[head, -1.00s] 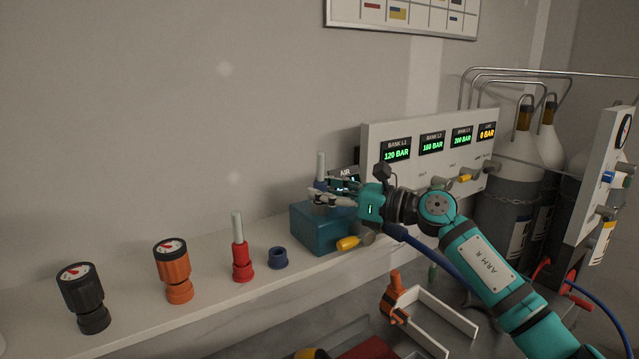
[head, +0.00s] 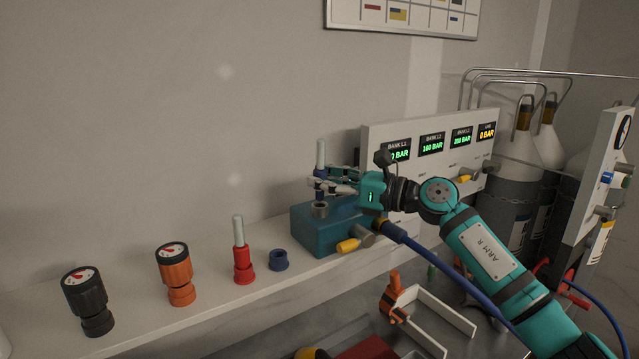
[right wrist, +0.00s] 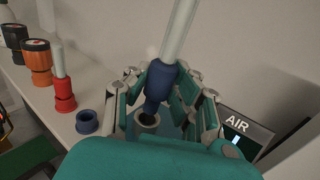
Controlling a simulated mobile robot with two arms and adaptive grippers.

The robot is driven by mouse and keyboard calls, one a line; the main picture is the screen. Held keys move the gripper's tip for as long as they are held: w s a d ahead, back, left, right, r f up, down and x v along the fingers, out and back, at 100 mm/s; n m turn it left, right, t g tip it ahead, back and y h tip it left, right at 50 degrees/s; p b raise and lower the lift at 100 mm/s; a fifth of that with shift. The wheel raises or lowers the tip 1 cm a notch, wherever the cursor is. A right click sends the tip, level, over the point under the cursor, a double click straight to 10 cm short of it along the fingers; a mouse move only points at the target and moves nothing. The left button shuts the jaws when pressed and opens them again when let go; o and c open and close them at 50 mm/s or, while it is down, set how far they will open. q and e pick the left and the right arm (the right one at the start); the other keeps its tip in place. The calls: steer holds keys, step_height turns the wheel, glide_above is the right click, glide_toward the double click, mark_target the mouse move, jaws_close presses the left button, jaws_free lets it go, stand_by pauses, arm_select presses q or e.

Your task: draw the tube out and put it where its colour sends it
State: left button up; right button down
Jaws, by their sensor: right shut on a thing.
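My right gripper (head: 335,184) is shut on a tube with a pale grey stem (head: 321,154) and a dark blue body (right wrist: 159,82). The tube is upright, above the teal block (head: 325,240). The block's round grey socket (head: 320,209) shows below it; in the right wrist view, the tube's lower end appears clear of the dark socket hole (right wrist: 149,120). An empty blue ring holder (head: 279,260) stands on the shelf left of the block. A red holder (head: 243,265) with a pale-stemmed red tube in it stands further left. My left gripper is not in view.
An orange gauge (head: 175,272) and a black gauge (head: 88,300) stand on the shelf (head: 215,308) at left. A yellow-handled valve (head: 348,246) juts from the block's front. A white panel with pressure displays (head: 375,140) stands behind my right arm.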

mark_target(324, 159)
steer(key=shift+r, duration=0.5)
steer(key=shift+r+p, duration=1.1)
steer(key=shift+r, duration=0.7)
steer(key=shift+f, duration=0.1)
